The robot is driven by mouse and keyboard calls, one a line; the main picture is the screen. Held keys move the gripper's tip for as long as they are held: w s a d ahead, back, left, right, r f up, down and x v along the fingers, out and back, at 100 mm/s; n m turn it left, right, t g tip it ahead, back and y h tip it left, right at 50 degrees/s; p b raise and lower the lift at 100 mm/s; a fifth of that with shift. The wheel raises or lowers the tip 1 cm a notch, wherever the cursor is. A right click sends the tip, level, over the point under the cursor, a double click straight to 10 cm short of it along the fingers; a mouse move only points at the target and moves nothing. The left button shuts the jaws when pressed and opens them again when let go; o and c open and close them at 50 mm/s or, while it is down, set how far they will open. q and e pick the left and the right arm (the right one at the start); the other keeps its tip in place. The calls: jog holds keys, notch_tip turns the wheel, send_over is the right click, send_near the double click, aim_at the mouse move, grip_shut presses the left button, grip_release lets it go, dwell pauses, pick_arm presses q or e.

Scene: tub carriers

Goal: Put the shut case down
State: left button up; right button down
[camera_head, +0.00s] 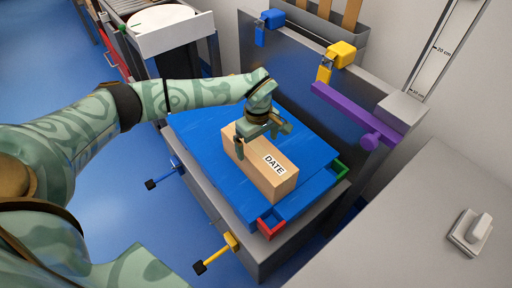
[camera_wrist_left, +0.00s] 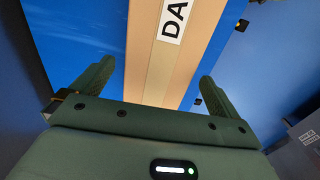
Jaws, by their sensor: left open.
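The case is a closed tan box (camera_head: 285,187) with a white label reading DATE. It lies on a blue board (camera_head: 205,130) that covers a grey stand. My left gripper (camera_head: 262,141) is over the box's far half, its fingers spread to either side. In the left wrist view the box (camera_wrist_left: 148,60) runs between the open fingers of the left gripper (camera_wrist_left: 155,78), with a gap on each side. The box's underside and far end are hidden. My right gripper is not in view.
Red (camera_head: 270,228) and green (camera_head: 341,168) corner brackets edge the blue board. A grey panel with blue and yellow (camera_head: 341,54) clamps and a purple bar (camera_head: 350,112) stands behind. A grey counter (camera_head: 400,240) is at right. Yellow (camera_head: 231,242) and blue handles stick out in front.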

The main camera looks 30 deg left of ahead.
pick_arm(q)
notch_tip(320, 180, up, 8)
jog(key=p, duration=0.2)
jog(key=shift+p, duration=0.35)
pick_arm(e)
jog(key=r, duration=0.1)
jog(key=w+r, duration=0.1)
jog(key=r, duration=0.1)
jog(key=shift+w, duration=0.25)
pick_arm(q)
jog(key=shift+s, duration=0.1)
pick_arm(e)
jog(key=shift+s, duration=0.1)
